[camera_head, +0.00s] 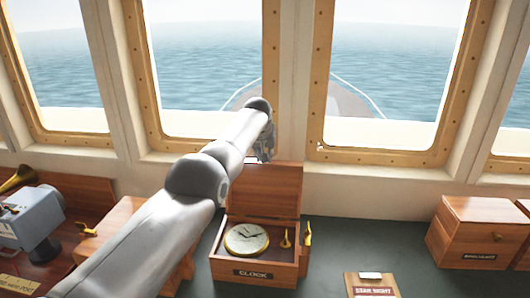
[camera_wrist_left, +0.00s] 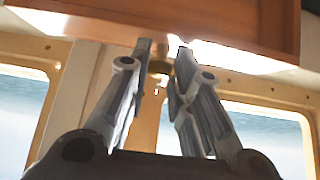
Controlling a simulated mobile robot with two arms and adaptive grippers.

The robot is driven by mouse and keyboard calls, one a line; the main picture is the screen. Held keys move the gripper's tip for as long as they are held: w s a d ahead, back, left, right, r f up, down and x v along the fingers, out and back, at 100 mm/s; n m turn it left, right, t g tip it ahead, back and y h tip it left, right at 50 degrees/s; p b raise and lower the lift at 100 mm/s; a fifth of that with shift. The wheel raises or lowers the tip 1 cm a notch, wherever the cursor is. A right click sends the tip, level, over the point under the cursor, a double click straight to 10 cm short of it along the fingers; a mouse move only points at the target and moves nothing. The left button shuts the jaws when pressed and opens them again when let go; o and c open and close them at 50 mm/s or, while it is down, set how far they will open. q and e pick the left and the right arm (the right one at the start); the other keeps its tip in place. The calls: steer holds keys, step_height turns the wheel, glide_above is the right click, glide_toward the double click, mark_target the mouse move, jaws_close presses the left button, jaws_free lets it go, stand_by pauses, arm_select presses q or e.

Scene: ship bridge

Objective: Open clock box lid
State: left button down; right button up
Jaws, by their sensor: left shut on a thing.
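The wooden clock box (camera_head: 303,265) stands on the dark green counter with a "CLOCK" label on its front. Its lid (camera_head: 265,190) is raised roughly upright at the back, so the inside shows. A round clock (camera_head: 246,239) with a pale face and a small brass piece (camera_head: 286,240) lie inside. My left gripper (camera_head: 265,152) is at the top edge of the lid, partly hidden by its own arm. In the left wrist view, its fingers (camera_wrist_left: 161,52) are closed around a small brass knob (camera_wrist_left: 160,66) under the wooden lid (camera_wrist_left: 200,22). My right gripper is out of view.
A brass handle (camera_head: 307,234) sticks up at the box's right side. A closed wooden box (camera_head: 477,230) stands on the right, and a small labelled box (camera_head: 371,286) at the front. Another wooden box (camera_head: 120,215) is left, behind my arm. Windows rise behind. Counter between the boxes is clear.

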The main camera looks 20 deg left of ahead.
arm_select(q)
steer(key=shift+w+a+r, duration=0.15)
steer(key=shift+w+r, duration=0.05)
steer(key=shift+r, duration=0.3)
steer(key=c, duration=1.6)
jaws_free()
steer(key=shift+o, duration=1.1)
steer(key=shift+w+f, duration=0.1)
steer(key=shift+o, duration=0.6)
steer(key=shift+f, duration=0.35)
steer(key=shift+r, duration=0.1)
steer(key=shift+r, duration=0.1)
